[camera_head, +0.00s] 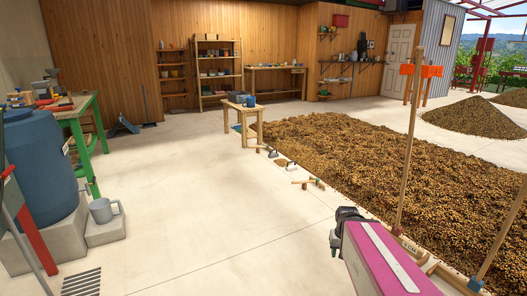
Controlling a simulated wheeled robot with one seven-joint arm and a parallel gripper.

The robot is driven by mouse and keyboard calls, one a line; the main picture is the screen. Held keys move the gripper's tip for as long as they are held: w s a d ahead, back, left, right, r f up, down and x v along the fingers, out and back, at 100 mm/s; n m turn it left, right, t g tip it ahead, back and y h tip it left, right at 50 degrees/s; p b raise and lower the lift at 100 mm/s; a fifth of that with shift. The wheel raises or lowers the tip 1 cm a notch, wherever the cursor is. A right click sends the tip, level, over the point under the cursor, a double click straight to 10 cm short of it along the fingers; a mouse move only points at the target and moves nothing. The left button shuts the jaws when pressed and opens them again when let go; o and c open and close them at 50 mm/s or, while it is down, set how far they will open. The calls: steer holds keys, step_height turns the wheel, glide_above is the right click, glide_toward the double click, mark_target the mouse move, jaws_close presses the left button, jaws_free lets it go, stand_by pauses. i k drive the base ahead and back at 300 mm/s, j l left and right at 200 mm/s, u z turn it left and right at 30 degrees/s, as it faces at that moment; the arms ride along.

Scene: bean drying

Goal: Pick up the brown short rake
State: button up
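A small short-handled wooden tool (308,183) lies on the floor at the left edge of the bean bed; it may be the brown short rake, but it is too small to be sure. Two long-handled wooden rakes show at the right: a tall upright one (408,150) and a leaning one (503,228) cut off by the picture's edge. The dark end of my arm, my gripper (345,222), is at the lower right beyond my pink arm link. It is over the floor, apart from the small tool. Its fingers cannot be made out clearly.
Beans (370,150) cover a wide bed on the right. Dark small tools (281,162) lie along its edge, near a low wooden table (243,122). A blue barrel (40,165) and a grey watering can (103,210) stand at left. The middle floor is clear.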

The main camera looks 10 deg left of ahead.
mark_target(266, 147)
steer(key=i+j+u, duration=0.35)
steer(key=i, duration=0.2)
steer(key=i+j+u, duration=0.4)
steer(key=i, duration=0.15)
steer(key=i+u, duration=0.35)
steer(key=i, duration=0.25)
steer(key=i+j, duration=0.1)
steer(key=i, duration=3.45)
steer(key=i+j+z, duration=0.1)
steer(key=i+z, duration=0.35)
steer(key=i+j+z, duration=0.45)
steer(key=i, duration=0.2)
steer(key=i+j+z, duration=0.85)
steer(key=i+j, duration=0.1)
steer(key=j, duration=0.1)
